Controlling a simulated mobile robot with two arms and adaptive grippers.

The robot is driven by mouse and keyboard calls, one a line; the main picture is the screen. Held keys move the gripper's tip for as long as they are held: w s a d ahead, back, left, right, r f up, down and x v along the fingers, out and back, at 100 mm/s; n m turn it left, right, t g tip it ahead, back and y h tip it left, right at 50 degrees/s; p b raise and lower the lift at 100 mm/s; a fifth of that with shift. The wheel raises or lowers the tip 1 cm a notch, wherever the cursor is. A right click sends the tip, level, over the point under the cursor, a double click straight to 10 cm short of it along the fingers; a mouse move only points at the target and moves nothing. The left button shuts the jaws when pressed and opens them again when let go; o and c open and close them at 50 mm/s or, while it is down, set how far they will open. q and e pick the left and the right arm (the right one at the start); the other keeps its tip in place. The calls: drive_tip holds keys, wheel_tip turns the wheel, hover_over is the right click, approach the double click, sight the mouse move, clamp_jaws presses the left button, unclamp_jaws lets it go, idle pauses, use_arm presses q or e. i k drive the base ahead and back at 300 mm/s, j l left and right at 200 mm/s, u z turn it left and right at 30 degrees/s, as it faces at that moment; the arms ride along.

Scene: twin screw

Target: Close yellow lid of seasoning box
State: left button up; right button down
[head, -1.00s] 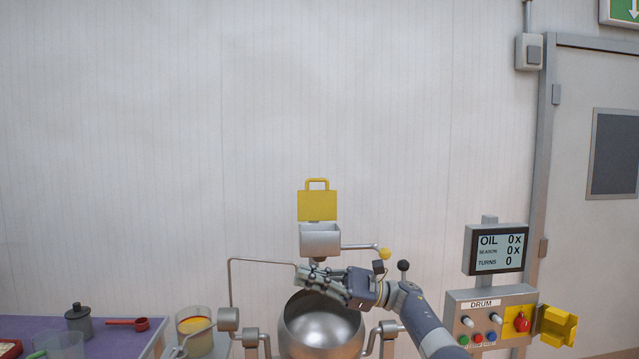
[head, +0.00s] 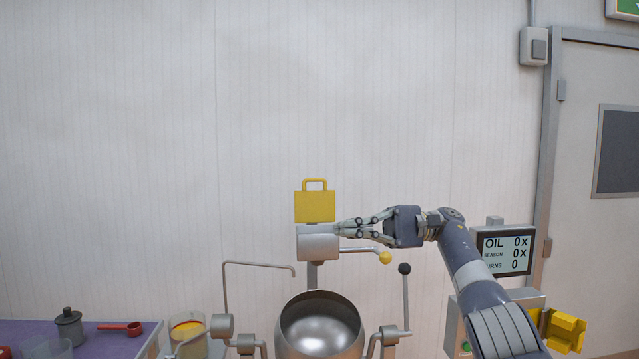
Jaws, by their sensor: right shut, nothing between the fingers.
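The yellow lid (head: 315,206) with its loop handle stands upright, open, at the back of the grey metal seasoning box (head: 318,246). The box sits on a post above the round steel drum (head: 320,328). My right gripper (head: 340,228) comes in from the right and is shut and empty. In the picture its fingertips overlap the box's upper right part, just below the lid's lower right corner; I cannot tell if they touch. My left gripper is not in view.
A lever with a yellow ball (head: 385,257) sticks out right of the box. A black-knobbed lever (head: 404,269) stands below my right arm. A bent pipe (head: 258,264) is at left. The display (head: 508,250) and control panel are partly behind my arm.

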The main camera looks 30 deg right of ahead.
sight(310, 206)
drive_tip(key=i+l, duration=1.5)
